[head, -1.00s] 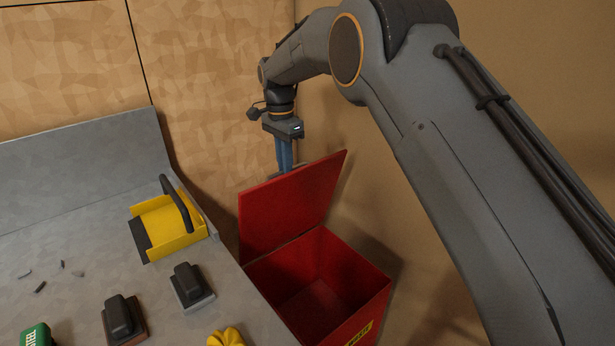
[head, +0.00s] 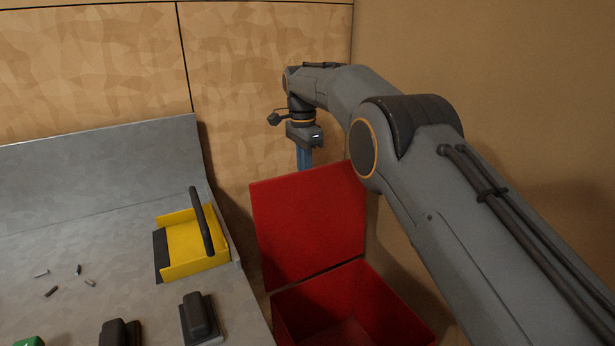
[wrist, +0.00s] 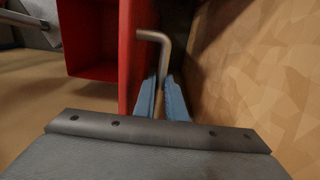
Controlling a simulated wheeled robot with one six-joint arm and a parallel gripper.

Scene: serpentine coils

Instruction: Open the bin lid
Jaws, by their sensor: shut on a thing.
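The red bin (head: 290,315) stands to the right of the bench, its mouth uncovered. Its red lid (head: 310,225) stands up steeply from the far edge of the mouth. My gripper (head: 304,165) is behind the lid's top edge, its blue fingertips hidden there. In the wrist view my gripper (wrist: 160,95) is shut on a bent metal handle (wrist: 158,42) beside the lid (wrist: 128,50). The bin's red inside (wrist: 92,55) shows at the upper left of that view.
A grey bench (head: 90,235) lies at left, with a yellow dustpan-like piece (head: 190,245) with a black handle, dark blocks (head: 198,315) and small scraps (head: 52,291). Wooden wall panels (head: 90,60) stand behind, and a tan wall (head: 530,100) is close at right.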

